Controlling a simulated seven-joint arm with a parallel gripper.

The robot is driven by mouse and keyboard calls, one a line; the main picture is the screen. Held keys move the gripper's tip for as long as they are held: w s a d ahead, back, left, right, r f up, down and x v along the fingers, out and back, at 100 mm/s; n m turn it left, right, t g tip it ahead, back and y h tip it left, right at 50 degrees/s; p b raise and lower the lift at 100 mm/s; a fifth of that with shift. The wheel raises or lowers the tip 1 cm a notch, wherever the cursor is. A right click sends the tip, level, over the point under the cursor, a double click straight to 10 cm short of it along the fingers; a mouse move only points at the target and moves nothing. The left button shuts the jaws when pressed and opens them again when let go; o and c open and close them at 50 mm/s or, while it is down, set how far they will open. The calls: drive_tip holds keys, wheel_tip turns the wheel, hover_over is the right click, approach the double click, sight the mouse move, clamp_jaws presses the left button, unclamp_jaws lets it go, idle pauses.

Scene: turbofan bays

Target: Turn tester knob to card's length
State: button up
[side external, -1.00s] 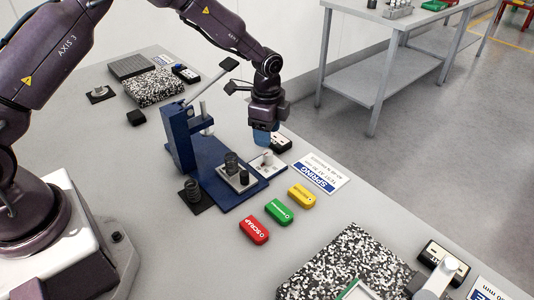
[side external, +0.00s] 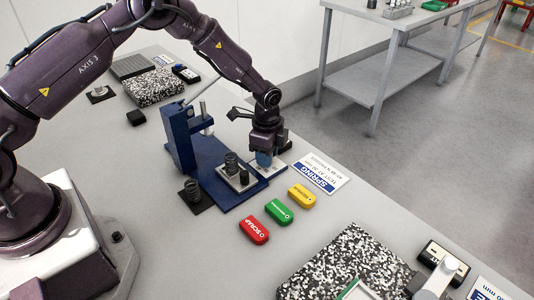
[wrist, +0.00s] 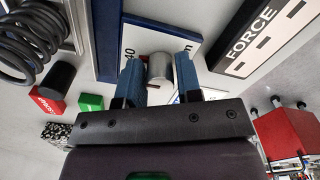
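The blue tester (side external: 178,140) stands on the table, its lever raised, a coil spring (side external: 231,163) on its base plate. The tester knob (wrist: 160,67) is a pale grey cylinder on a white dial plate (side external: 272,172); "40" shows on the plate in the wrist view. My gripper (side external: 264,160) points down over the dial plate. In the wrist view, its blue fingers (wrist: 159,75) stand on both sides of the knob; whether they press on it is unclear. The fingers hide the knob in the side view. The spring card (side external: 321,173) lies right of the plate, its small print unclear.
Red (side external: 254,230), green (side external: 279,211) and yellow (side external: 301,195) blocks lie in front of the tester. A second spring (side external: 193,190) stands on a black pad to its left. A speckled plate (side external: 345,262) lies at the front right. A FORCE display (wrist: 262,35) is beside the dial plate.

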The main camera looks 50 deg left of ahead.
drive_tip(key=c, duration=0.4)
drive_tip(key=shift+n, duration=0.3)
drive_tip(key=n, duration=0.3)
drive_tip(key=shift+n, duration=0.4)
drive_tip(key=n, duration=0.3)
drive_tip(key=shift+n, duration=0.3)
drive_tip(key=n, duration=0.5)
drive_tip(key=shift+s+d, duration=0.1)
drive_tip(key=shift+n, duration=2.4)
